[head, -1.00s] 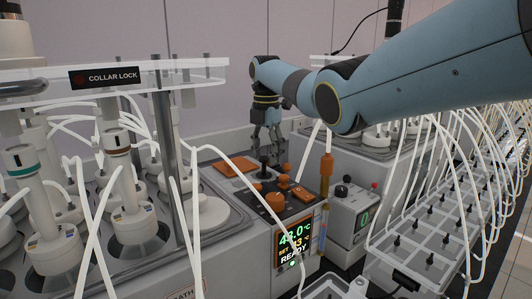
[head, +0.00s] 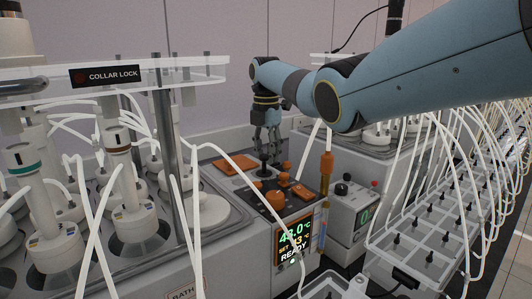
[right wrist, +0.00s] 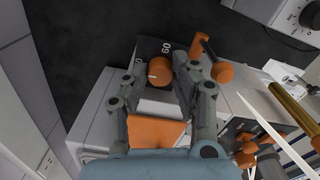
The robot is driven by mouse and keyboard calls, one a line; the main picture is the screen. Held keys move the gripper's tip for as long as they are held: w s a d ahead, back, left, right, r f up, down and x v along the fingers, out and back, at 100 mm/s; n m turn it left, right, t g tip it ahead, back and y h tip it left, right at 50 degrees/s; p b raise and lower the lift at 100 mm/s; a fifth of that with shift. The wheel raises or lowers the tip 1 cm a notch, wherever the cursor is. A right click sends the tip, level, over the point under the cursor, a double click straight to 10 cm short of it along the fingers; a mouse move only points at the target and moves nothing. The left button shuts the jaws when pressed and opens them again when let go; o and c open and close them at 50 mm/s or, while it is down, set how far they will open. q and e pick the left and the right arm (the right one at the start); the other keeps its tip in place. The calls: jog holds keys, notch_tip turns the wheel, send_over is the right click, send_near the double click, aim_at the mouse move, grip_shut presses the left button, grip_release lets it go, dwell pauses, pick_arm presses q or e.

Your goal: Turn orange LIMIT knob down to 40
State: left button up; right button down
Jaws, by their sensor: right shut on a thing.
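In the right wrist view the orange LIMIT knob (right wrist: 160,72) sits on a dark dial face between my right gripper's fingers. A white pointer line marks its top, and the number 60 shows beside it. My right gripper (right wrist: 162,66) is shut on the knob, one finger on each side. In the head view my right gripper (head: 267,148) reaches down at the back of the control unit. There its fingers hide the knob. The lit display (head: 293,240) on the unit's front reads about 43.0 °C, set 43 °C, READY. My left gripper is not in view.
White tubes cross in front. A clear COLLAR LOCK plate (head: 150,74) stands over the bath at left. A second unit (head: 350,208) stands at right.

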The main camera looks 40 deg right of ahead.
jog(key=shift+n, duration=0.4)
jog(key=n+p, duration=0.1)
jog(key=n, duration=0.2)
jog(key=shift+r, duration=0.1)
jog(key=n+p, duration=0.1)
jog(key=n, duration=0.4)
jog(key=shift+n, duration=0.3)
jog(key=c, duration=1.1)
grip_release()
jog(key=shift+o, duration=0.2)
jog(key=shift+d+r, duration=0.1)
jog(key=shift+r, duration=3.85)
